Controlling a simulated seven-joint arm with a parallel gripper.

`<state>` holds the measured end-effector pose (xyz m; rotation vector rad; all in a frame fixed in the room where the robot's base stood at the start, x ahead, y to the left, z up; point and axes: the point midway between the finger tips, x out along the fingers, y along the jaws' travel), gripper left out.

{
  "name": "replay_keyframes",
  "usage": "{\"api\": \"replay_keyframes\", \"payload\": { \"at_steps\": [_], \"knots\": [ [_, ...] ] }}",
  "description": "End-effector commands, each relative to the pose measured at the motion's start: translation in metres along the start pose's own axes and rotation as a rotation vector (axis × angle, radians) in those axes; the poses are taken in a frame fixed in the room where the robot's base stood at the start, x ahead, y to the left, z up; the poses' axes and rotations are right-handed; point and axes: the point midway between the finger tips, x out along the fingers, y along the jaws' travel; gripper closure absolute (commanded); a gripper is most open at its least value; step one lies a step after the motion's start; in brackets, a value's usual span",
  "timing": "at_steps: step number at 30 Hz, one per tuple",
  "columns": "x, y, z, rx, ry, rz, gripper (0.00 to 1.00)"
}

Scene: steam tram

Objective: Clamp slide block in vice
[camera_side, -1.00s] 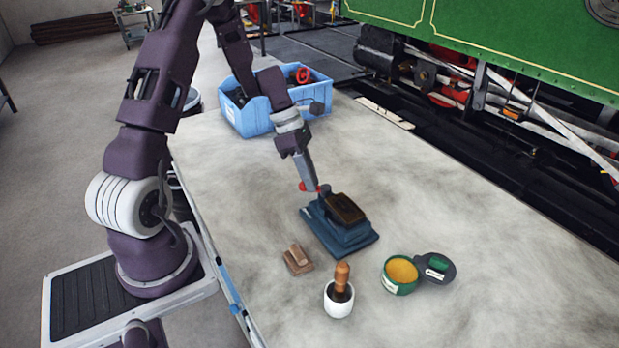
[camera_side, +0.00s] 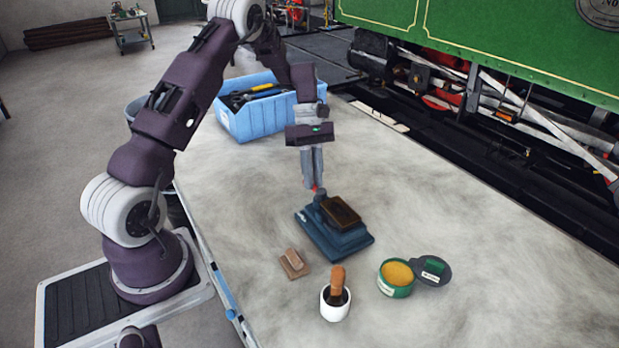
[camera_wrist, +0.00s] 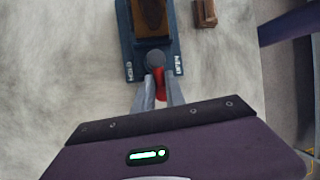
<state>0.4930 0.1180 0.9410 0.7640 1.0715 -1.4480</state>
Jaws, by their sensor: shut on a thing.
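The blue vice (camera_side: 337,243) stands on the pale bench, and the wrist view shows its near end (camera_wrist: 174,55). The dark brown slide block (camera_side: 340,211) lies at the top of the vice between its jaws; it also shows in the wrist view (camera_wrist: 150,17). My gripper (camera_side: 315,187) is at the vice's screw end, pointing down. In the wrist view its fingers (camera_wrist: 158,98) are shut on the red handle (camera_wrist: 160,83), beside the round grey screw head (camera_wrist: 154,60). I cannot tell how tightly the jaws press on the block.
A small wooden block (camera_side: 293,264) lies left of the vice. A white pot with a wooden-handled brush (camera_side: 336,303) and an open green tin of yellow paste (camera_side: 396,278) stand in front. A blue tool crate (camera_side: 262,115) is behind. The bench's right side is clear.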

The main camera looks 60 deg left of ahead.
Motion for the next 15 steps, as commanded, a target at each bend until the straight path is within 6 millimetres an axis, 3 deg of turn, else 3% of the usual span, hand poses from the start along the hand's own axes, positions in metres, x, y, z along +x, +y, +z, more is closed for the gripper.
{"api": "replay_keyframes", "payload": {
  "at_steps": [15],
  "knots": [
    [-0.001, 0.019, 0.003, 0.437, 0.107, -0.181, 1.00]
  ]
}}
